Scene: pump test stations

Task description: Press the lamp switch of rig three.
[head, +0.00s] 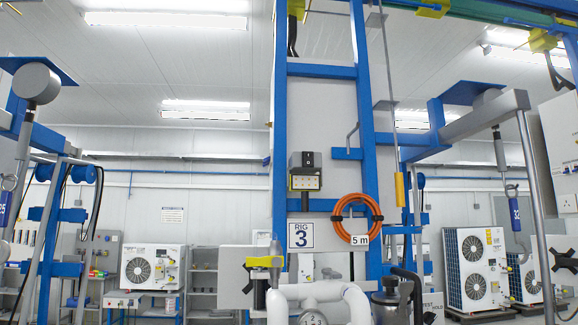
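The rig three sign (301,235) hangs on a blue upright frame (280,120) in the middle of the head view. Above it, a small dark box (304,165) is mounted on a post. Its upper dark face carries a small black rocker-like switch (308,158). The box is too small in view to read any label or tell the switch's position. Nothing touches the box. I see no gripper fingers in this view.
An orange hose coil (358,218) hangs right of the sign, above a "5 m" tag (360,239). Fan units stand left (152,267) and right (476,268).

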